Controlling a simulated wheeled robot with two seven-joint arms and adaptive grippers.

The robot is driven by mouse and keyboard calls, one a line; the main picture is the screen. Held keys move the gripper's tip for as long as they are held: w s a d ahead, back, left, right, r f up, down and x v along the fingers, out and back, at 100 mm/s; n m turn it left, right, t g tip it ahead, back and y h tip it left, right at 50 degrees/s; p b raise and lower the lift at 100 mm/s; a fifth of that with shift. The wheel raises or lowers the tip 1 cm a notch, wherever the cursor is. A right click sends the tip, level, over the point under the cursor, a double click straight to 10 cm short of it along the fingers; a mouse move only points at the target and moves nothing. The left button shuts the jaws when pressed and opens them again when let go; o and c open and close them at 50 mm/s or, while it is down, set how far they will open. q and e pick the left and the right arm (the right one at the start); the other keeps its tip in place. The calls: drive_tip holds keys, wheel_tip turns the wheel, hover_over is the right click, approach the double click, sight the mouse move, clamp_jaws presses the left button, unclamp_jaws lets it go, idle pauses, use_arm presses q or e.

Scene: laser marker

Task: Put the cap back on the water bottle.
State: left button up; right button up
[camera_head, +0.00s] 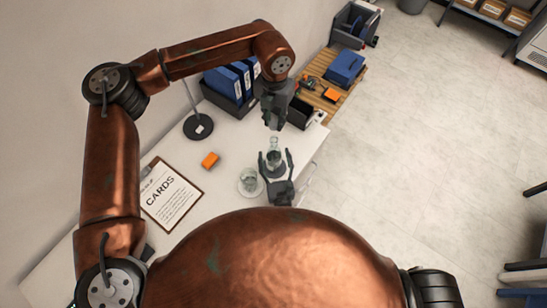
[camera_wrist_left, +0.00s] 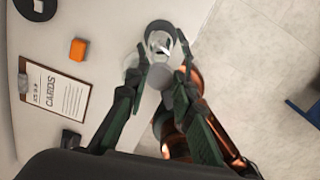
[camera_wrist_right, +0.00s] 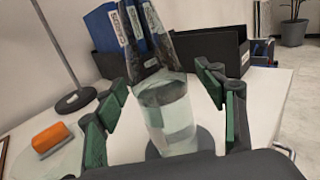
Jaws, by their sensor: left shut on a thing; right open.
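The clear water bottle (camera_head: 273,158) stands upright on a dark round coaster on the white table. It also shows in the right wrist view (camera_wrist_right: 168,120), between the fingers of my right gripper (camera_head: 277,156). That gripper is open, with one finger on each side of the bottle. My left gripper (camera_head: 273,124) points down above the bottle's mouth and is shut on a small grey round piece, apparently the cap (camera_wrist_left: 163,78). In the head view the cap is hidden by the fingers. I cannot tell whether the cap touches the bottle's neck.
A drinking glass (camera_head: 249,179) stands close left of the bottle. An orange block (camera_head: 210,160) and a clipboard (camera_head: 172,194) lie further left. A lamp base (camera_head: 198,127) and blue binders (camera_head: 230,80) in a dark holder stand behind. The table's right edge is near.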

drive_tip(key=shift+w, duration=0.3)
clamp_jaws()
idle(0.7)
